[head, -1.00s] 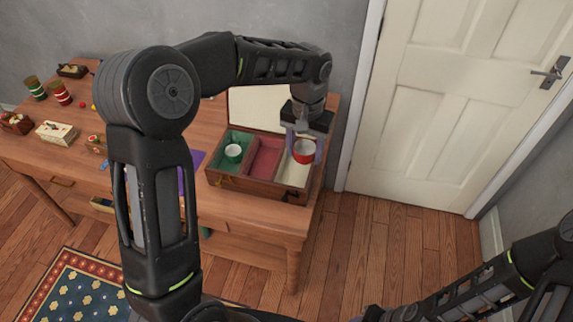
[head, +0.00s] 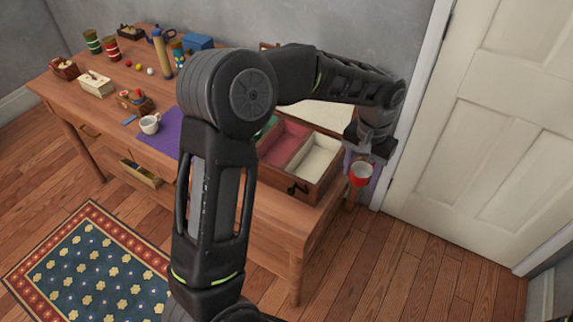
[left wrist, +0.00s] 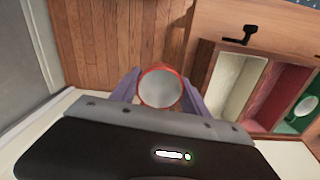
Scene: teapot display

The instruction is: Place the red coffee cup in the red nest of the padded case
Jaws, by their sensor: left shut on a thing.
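My left gripper (head: 361,176) is shut on the red coffee cup (head: 361,172), which has a pale inside. The cup hangs just past the right side of the padded case (head: 327,187), over the floor in the picture. In the left wrist view the cup (left wrist: 160,89) sits between the purple fingers with its opening facing the camera. The open case has a cream nest (left wrist: 238,85), a red nest (left wrist: 281,92) in the middle and a green nest (left wrist: 289,124). The red nest is empty where seen. A green-and-white cup (left wrist: 305,105) sits in the green nest. My right gripper is out of view.
The case stands at the right end of the wooden table (head: 150,95). A white cup (head: 150,124) stands by a purple cloth (head: 172,135). Jars and small boxes fill the table's left. A door (head: 480,130) is right of my gripper. My left arm hides part of the case.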

